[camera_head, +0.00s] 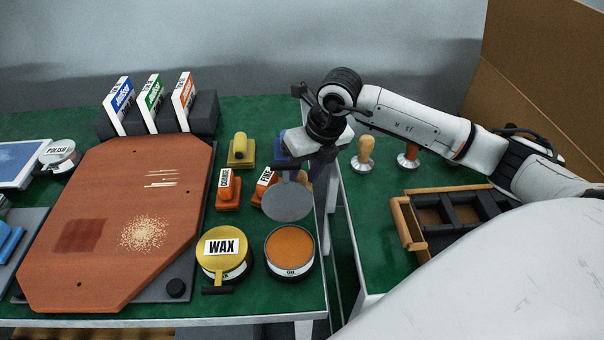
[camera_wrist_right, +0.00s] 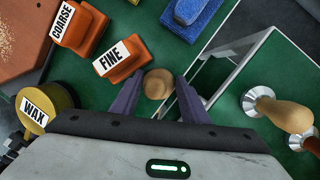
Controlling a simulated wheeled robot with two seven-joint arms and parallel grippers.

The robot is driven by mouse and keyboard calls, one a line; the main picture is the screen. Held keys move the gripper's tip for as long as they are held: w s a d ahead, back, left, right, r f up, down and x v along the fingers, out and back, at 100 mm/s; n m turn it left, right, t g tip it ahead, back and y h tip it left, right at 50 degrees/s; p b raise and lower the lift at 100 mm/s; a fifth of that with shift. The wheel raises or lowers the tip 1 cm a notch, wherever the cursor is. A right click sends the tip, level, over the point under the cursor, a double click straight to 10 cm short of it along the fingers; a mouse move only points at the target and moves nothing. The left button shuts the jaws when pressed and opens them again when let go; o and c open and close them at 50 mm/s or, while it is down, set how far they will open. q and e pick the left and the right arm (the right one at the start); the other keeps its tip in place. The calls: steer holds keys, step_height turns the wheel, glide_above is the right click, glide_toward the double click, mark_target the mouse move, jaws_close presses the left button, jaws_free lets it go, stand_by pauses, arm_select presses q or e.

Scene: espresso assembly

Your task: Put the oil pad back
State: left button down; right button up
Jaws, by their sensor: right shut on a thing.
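My right gripper (camera_head: 306,172) hangs near the right edge of the left table, behind the open oil tin (camera_head: 289,252). In the right wrist view its fingers (camera_wrist_right: 160,100) are shut on a tan rounded knob (camera_wrist_right: 158,83), which I take to be the oil pad's grip. The pad's underside is hidden. The oil tin holds an orange-brown surface. A grey round disc (camera_head: 287,201) shows behind the tin; I cannot tell whether it is a lid. My left gripper is not in view.
The FINE block (camera_head: 266,186), COARSE block (camera_head: 229,188) and WAX tin (camera_head: 223,252) stand close to the left. A blue block (camera_wrist_right: 195,15) lies beyond the fingers. A gap separates the two tables. Tampers (camera_head: 366,153) and a wooden drawer box (camera_head: 440,219) stand on the right.

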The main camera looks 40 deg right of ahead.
steer(key=o, duration=1)
steer(key=v, duration=1.2)
steer(key=shift+r, duration=0.1)
